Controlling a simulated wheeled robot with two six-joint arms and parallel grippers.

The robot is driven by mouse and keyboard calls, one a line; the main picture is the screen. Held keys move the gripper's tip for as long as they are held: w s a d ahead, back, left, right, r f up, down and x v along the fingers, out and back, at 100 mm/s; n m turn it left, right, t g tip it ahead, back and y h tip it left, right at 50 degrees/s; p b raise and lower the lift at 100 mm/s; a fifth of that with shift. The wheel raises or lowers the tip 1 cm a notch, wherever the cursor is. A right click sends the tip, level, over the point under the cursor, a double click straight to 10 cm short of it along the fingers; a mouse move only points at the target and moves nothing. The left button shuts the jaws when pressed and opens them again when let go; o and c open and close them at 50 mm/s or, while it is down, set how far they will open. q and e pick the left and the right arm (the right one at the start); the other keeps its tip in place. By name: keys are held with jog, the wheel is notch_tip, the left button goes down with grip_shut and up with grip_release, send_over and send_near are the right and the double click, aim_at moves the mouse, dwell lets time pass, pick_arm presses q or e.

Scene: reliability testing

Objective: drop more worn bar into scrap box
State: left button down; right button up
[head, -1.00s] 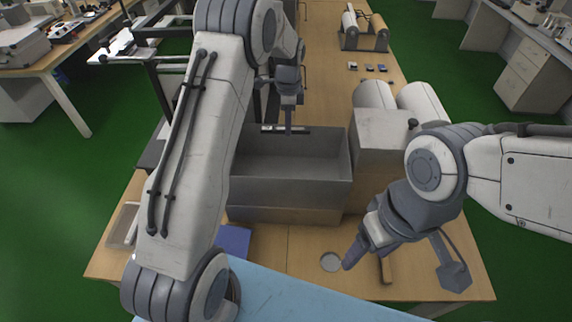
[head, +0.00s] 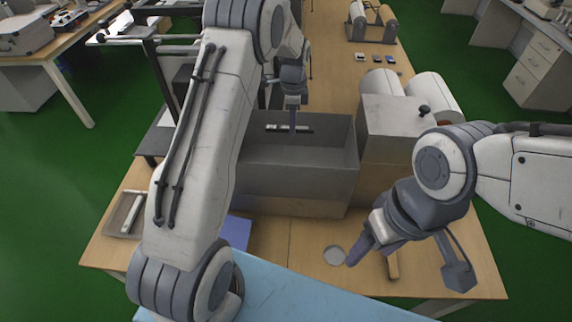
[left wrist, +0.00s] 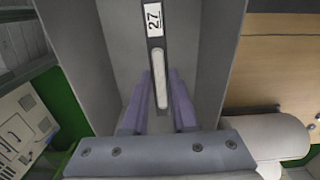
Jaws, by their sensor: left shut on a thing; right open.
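My left gripper (head: 293,128) is shut on a dark bar (head: 272,127) with a white label and a pale strip. In the left wrist view, the bar (left wrist: 153,49) lies between the two purple fingers and its label reads 27. The bar is over or just inside the open grey box (head: 295,190), near its far wall; its exact height is hard to judge. The box's floor is partly hidden. My right gripper (head: 404,268) is open and empty above the table's near right part, its fingers wide apart.
A shallow tray (head: 113,232) with a pale bar (head: 132,213) sits at the table's left edge. A blue item (head: 238,232), a round disc (head: 335,256) and a small wooden piece (head: 392,266) lie near the front. A grey block (head: 395,130) with white cylinders stands right of the box.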

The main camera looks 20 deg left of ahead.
pick_arm(q)
jog(key=c, duration=0.6)
grip_release()
notch_tip(320, 180, up, 10)
jog(key=b, duration=0.2)
jog(key=shift+r+b, duration=0.25)
jog(key=shift+b, duration=0.15)
